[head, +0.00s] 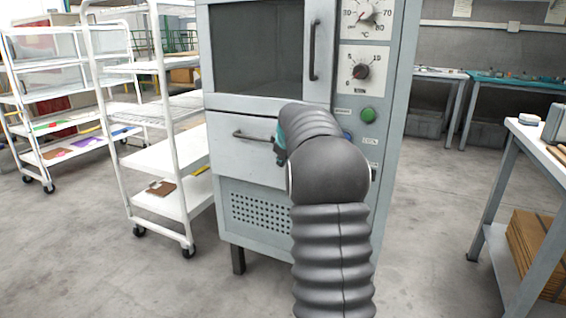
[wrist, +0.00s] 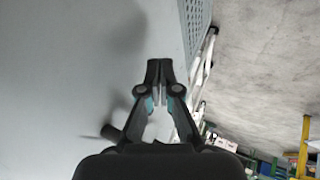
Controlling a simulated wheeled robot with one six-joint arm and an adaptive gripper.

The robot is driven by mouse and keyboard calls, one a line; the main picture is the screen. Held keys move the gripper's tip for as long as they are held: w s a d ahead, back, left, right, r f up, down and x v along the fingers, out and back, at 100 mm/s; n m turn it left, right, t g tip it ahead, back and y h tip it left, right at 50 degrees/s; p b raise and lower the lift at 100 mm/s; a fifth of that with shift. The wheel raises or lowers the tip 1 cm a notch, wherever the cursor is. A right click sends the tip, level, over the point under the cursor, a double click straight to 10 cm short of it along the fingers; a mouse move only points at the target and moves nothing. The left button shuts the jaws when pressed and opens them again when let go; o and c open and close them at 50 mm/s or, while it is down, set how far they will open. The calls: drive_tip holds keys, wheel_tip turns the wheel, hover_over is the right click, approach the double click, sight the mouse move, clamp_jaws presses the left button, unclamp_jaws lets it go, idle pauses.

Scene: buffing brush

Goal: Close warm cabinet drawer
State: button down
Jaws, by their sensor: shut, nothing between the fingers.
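The warm cabinet (head: 265,105) is a tall light grey unit with a dark window door above and a drawer below it. The drawer (head: 228,150) has a pale front with a dark bar handle (head: 250,135). I cannot tell whether its front is flush or stands out a little. My arm covers the drawer's right part in the head view. My gripper (wrist: 158,72) is shut and empty, its fingertips in front of a plain pale grey surface. A dark rod end (wrist: 110,132), perhaps the handle, shows left of the fingers. I cannot tell whether the fingertips touch the surface.
White wheeled shelf racks (head: 166,110) stand close to the cabinet's left. A control panel with dials (head: 362,70) and a green button is on its right. A workbench (head: 545,140) stands at far right. Concrete floor (head: 430,220) is clear between.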

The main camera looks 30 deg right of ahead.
drive_tip(key=a+v, duration=0.2)
drive_tip(key=v, duration=0.9)
drive_tip(key=shift+s+f, duration=0.15)
drive_tip(key=shift+f, duration=0.25)
